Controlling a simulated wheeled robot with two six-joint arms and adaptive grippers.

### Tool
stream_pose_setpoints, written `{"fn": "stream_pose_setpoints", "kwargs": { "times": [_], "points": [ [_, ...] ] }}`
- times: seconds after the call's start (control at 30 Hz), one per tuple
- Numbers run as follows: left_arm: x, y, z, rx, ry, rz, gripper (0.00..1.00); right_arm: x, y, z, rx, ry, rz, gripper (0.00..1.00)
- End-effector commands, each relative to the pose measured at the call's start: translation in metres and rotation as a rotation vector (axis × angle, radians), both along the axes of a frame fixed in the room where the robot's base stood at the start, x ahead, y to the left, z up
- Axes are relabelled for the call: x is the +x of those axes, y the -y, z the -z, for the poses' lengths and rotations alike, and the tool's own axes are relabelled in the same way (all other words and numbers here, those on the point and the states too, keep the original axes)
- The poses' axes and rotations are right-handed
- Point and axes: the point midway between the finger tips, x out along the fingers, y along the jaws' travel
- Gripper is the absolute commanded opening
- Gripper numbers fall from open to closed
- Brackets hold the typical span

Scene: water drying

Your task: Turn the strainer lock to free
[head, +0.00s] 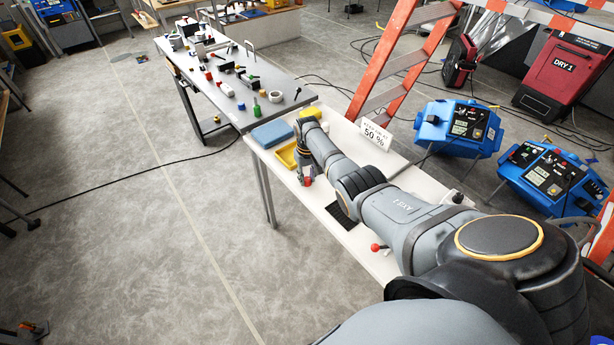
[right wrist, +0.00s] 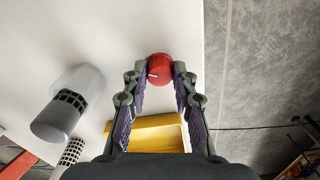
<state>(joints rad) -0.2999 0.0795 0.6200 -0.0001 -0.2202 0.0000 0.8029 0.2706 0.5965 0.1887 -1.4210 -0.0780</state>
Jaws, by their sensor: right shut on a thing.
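A round red knob (right wrist: 160,68) with a small white mark sits on the white surface in the right wrist view. It is likely the strainer lock, though no label shows. My right gripper (right wrist: 160,74) has a finger on each side of the knob and is shut on it. In the head view, my right gripper (head: 306,176) points down at the white bench, with a bit of red at its tips. A grey cylinder with a slotted band (right wrist: 62,115) stands left of the fingers in the wrist view. My left gripper is not in view.
A yellow tray (right wrist: 155,133) lies close to the gripper. On the white bench (head: 335,125) are a blue block (head: 272,134), a "50 %" sign (head: 375,134) and a red-balled lever (head: 376,247). A grey table (head: 225,65) with small parts adjoins it. Open floor (head: 150,240) lies left.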

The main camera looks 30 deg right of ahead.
Motion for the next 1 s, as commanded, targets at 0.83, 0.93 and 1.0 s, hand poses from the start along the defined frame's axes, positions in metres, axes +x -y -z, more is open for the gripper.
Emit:
{"fn": "stream_pose_setpoints", "kwargs": {
  "times": [0.83,0.93,1.0],
  "points": [
    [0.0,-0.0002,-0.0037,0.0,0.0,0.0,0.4,0.0004,-0.0002,-0.0001,0.0,0.001,-0.49,0.0],
    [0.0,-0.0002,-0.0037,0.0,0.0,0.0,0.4,0.0005,-0.0001,-0.0002,0.0,0.002,-0.501,0.0],
    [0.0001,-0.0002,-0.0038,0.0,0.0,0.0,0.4,0.0005,-0.0002,-0.0002,0.0,0.002,-0.504,0.0]
  ]
}}
